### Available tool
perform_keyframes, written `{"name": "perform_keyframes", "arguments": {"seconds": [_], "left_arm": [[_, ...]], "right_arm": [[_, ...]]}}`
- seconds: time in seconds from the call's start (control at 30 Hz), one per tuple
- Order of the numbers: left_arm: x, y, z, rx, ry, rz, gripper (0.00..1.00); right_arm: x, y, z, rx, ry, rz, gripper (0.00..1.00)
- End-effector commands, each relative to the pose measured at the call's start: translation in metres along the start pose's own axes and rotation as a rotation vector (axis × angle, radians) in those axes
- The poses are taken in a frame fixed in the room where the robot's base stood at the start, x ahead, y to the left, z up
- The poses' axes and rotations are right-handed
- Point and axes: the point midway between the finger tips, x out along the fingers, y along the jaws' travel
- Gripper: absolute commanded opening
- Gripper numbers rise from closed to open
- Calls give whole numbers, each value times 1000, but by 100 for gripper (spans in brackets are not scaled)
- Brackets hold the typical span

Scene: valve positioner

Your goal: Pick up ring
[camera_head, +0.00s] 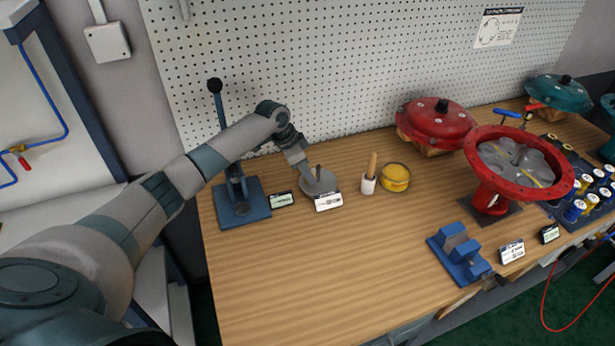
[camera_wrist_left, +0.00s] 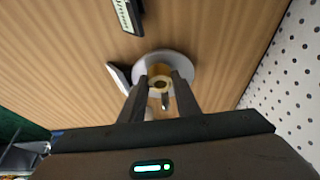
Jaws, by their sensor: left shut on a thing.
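A small brass-coloured ring (camera_wrist_left: 160,76) shows between the fingertips of my left gripper (camera_wrist_left: 160,84) in the left wrist view. The gripper is shut on it. Behind the ring is a round grey plate (camera_wrist_left: 182,66), which also shows in the head view (camera_head: 325,187) on the workbench. In the head view my left gripper (camera_head: 314,172) points down over this plate, and the ring is too small or hidden to make out. I cannot tell whether the ring touches the plate. My right gripper is in neither view.
A blue lever press (camera_head: 244,204) stands left of the plate. A brush in a white holder (camera_head: 368,184) and a yellow tin (camera_head: 396,177) stand to its right. A blue vise (camera_head: 459,256) and red housings are further right. The front-left benchtop (camera_head: 290,270) is clear.

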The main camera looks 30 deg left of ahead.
Motion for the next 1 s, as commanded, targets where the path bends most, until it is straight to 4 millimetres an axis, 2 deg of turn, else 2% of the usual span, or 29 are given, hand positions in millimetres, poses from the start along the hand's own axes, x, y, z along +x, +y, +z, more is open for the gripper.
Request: {"name": "perform_keyframes", "arguments": {"seconds": [0.5,0.7,1.0], "left_arm": [[-71,0,-30,1,2,-2,0],[-82,0,-34,0,0,0,0],[-82,0,-34,-1,0,0,0]], "right_arm": [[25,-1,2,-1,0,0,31],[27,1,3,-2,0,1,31],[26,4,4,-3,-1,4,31]]}}
